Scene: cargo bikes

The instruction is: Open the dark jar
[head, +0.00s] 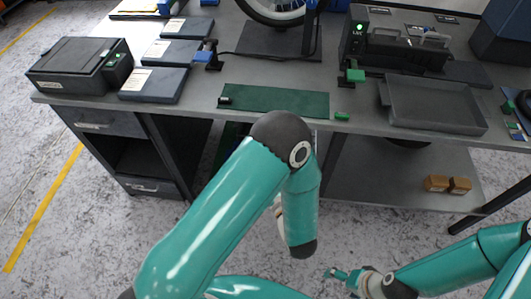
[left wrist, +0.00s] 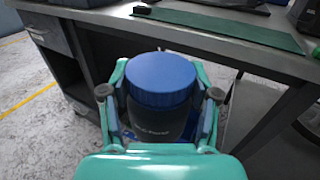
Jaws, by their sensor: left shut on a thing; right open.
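In the left wrist view, the dark jar (left wrist: 158,118) has a dark body with pale lettering and a ribbed blue lid (left wrist: 160,78), which is on it. My left gripper (left wrist: 160,95) is shut around the jar's body, one finger on each side, with the lid above the fingers. The jar is held in front of the workbench's edge. In the head view, my left arm hides the left gripper and nearly all of the jar. My right gripper (head: 345,275) is open and empty at the bottom right of the head view, low and apart from the jar.
The grey workbench (head: 215,88) spans the back. It carries a green mat (head: 275,101), a grey tray (head: 435,104), a black box (head: 80,65), dark flat cases (head: 153,85) and a charger unit (head: 385,47). Brown blocks (head: 448,184) lie on the lower shelf. Floor in front is clear.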

